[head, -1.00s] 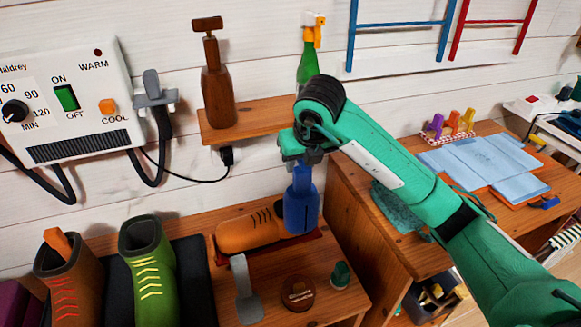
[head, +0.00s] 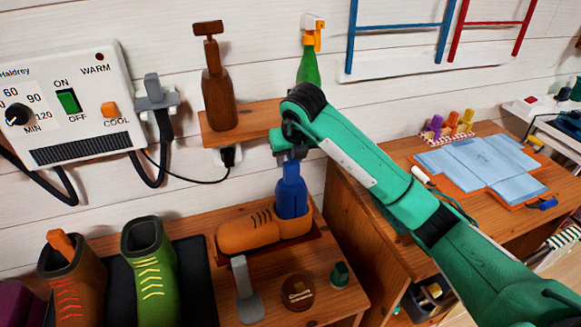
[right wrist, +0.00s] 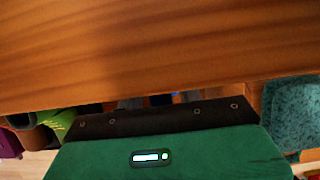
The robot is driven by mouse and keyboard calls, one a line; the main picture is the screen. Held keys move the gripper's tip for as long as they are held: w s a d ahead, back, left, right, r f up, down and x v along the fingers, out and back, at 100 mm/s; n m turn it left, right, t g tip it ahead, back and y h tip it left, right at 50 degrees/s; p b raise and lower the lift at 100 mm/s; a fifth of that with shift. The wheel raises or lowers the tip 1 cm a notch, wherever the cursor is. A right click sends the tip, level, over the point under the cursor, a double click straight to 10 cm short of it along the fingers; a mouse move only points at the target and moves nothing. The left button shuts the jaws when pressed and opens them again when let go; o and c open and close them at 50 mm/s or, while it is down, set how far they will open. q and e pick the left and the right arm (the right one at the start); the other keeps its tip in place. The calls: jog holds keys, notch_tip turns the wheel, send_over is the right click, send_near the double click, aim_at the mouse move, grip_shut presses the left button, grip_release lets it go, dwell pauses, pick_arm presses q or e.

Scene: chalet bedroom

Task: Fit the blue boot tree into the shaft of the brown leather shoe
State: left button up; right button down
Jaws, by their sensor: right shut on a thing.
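The brown leather shoe (head: 246,234) stands on the lower bench in the head view, toe to the left, with dark laces. The blue boot tree (head: 291,195) is upright over the shoe's right end, its lower part at the shaft opening. I cannot tell how deep it sits inside. My right gripper (head: 291,150) is shut on the top of the boot tree, its fingers partly hidden by its own arm. My left gripper is not in view.
A shelf (head: 245,121) with a wooden bottle-shaped piece (head: 218,95) and a green bottle (head: 308,67) is close to my right gripper. A grey tool (head: 246,292), a round brown tin (head: 297,292) and a green cap (head: 339,274) lie in front. Boots (head: 148,270) stand left.

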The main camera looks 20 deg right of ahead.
aim_at(291, 168)
jog(key=shift+f, duration=0.2)
notch_tip(291, 168, down, 3)
jog(key=shift+f, duration=0.1)
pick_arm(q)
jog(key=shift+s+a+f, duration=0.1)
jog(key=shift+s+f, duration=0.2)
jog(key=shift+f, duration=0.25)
pick_arm(e)
jog(key=shift+f, duration=0.15)
jog(key=c, duration=0.9)
grip_release()
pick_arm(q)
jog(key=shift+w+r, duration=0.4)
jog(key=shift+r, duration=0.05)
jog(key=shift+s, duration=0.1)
